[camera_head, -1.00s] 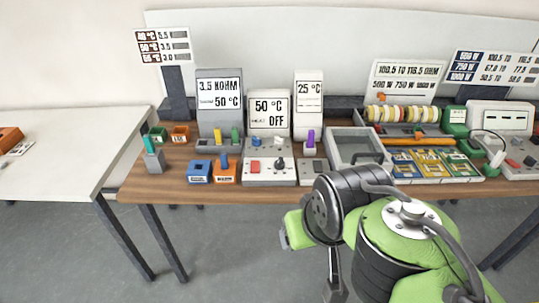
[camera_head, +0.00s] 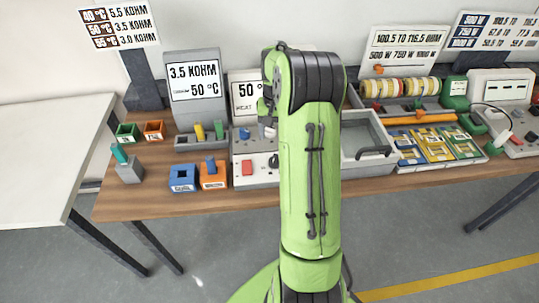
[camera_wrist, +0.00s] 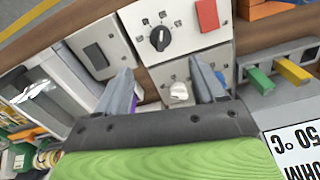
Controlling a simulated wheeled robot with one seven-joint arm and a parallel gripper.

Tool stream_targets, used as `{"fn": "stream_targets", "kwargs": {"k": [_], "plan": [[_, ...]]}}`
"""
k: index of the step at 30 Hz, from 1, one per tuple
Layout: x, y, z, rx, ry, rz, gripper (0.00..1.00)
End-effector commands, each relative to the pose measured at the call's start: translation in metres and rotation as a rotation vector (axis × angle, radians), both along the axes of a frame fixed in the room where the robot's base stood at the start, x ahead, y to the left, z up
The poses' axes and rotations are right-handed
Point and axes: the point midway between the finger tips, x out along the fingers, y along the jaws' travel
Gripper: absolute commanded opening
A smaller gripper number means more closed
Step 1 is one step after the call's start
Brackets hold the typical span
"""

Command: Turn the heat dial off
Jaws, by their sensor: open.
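The white control box (camera_head: 258,181) on the bench carries a red switch (camera_head: 247,167) and a black dial (camera_head: 273,160). In the wrist view the black dial (camera_wrist: 160,38) and red switch (camera_wrist: 207,14) lie beyond my fingertips. My gripper (camera_wrist: 164,78) is open and empty. A pale knob (camera_wrist: 180,92) on the panel behind shows between its fingers; I cannot tell how far below them it is. A blue knob is beside the right finger. Behind the box, a display (camera_head: 246,98) reads 50 and HEAT; my arm hides the rest. My gripper is mostly hidden in the head view.
A grey panel with a black rocker (camera_wrist: 95,55) adjoins the box. An orange block (camera_head: 213,176) and a blue block (camera_head: 182,180) stand left of it. A grey tray (camera_head: 368,160) is to the right. Tall displays, including the 3.5 KOHM one (camera_head: 194,84), stand close behind.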

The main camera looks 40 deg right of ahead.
Motion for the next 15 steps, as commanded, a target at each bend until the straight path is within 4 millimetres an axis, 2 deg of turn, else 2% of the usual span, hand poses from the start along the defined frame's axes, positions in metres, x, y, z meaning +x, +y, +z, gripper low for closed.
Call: {"fn": "stream_targets", "kwargs": {"k": [1,9,15], "plan": [[-0.001,0.0,-0.017,0.004,0.006,0.0,0.69],[-0.001,0.001,-0.085,0.003,0.005,0.0,0.69],[0.0,0.001,-0.118,0.001,0.001,0.001,0.69]]}}
